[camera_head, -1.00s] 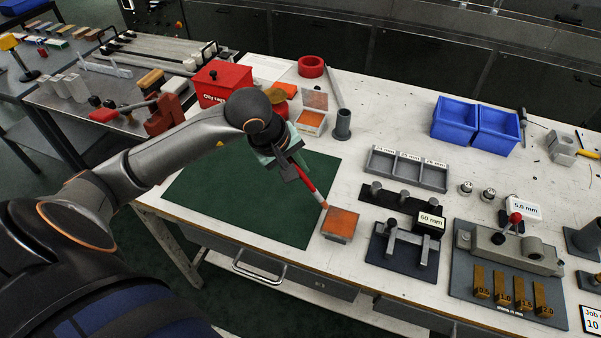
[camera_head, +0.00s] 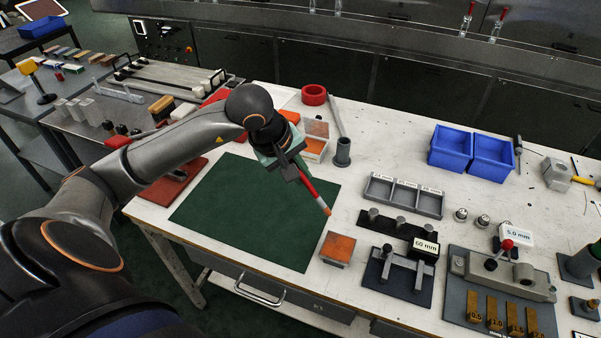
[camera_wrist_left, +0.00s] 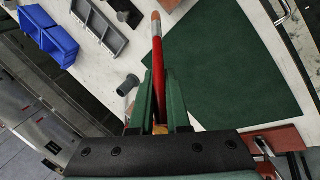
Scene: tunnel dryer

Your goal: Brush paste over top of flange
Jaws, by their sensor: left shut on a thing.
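My left gripper (camera_head: 290,165) is shut on a brush (camera_head: 314,193) with a red handle, a silver ferrule and a tan-orange tip. The brush also shows in the left wrist view (camera_wrist_left: 157,60), sticking out from between the green fingers (camera_wrist_left: 160,100). Its tip is over the white table, a little beyond a square block with an orange top (camera_head: 338,247), and appears apart from it. An open clear-lidded box with orange contents (camera_head: 315,148) stands behind the gripper. I cannot tell for sure which piece is the flange. My right gripper is out of view.
A green mat (camera_head: 250,215) lies under my left arm. To the right are a grey three-part tray (camera_head: 403,195), a dark fixture with a 60 mm label (camera_head: 397,275), and blue bins (camera_head: 450,147). A grey cylinder (camera_head: 342,152) stands near the clear-lidded box.

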